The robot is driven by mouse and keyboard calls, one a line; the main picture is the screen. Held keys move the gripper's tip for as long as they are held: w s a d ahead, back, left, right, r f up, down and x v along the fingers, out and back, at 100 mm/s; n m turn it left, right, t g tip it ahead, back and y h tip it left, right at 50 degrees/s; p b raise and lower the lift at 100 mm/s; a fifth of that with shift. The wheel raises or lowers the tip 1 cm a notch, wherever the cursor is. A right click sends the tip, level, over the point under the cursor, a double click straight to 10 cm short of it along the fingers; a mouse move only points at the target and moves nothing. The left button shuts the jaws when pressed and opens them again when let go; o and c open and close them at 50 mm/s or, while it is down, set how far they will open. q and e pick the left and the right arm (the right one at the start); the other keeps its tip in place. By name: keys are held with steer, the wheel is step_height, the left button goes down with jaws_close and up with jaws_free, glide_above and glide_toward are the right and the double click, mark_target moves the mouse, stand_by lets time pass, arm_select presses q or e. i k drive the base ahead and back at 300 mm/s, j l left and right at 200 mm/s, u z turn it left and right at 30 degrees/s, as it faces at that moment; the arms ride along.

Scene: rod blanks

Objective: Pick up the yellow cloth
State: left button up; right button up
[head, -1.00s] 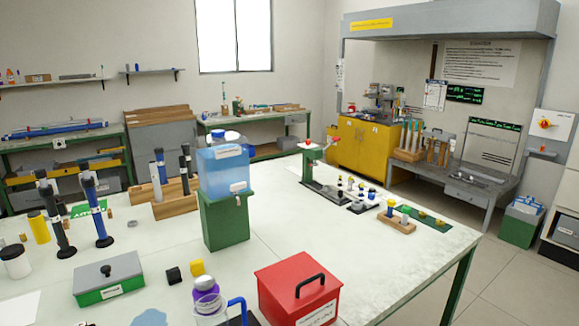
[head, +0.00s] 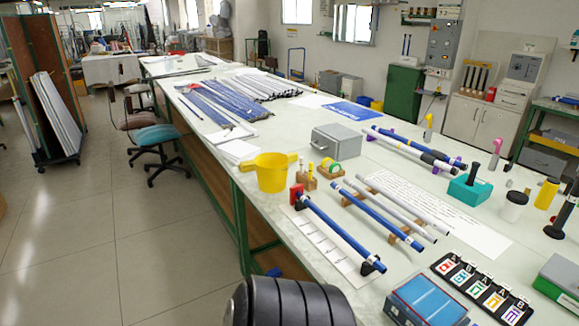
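I see no yellow cloth that I can make out in the head view. Neither of my grippers is in view. The clearest yellow thing near me is a yellow jug (head: 272,173) with a spout or handle, standing at the left edge of the long white worktable (head: 262,130).
Blue and white rods (head: 343,235) lie on holders in front. A grey box (head: 338,141), a teal block (head: 470,190), a card tray (head: 484,285) and a blue-lidded box (head: 428,300) stand on the table. A teal chair (head: 155,135) is at left. The floor (head: 150,230) there is clear.

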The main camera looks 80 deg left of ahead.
mark_target(247, 165)
steer(key=u, duration=3.05)
steer(key=z, duration=1.9)
steer(key=u, duration=1.85)
steer(key=i+j+z, duration=0.15)
steer(key=i+j, duration=0.45)
steer(key=i, duration=0.2)
steer(key=i+j+z, duration=0.1)
steer(key=i+j, duration=0.6)
steer(key=i, duration=0.1)
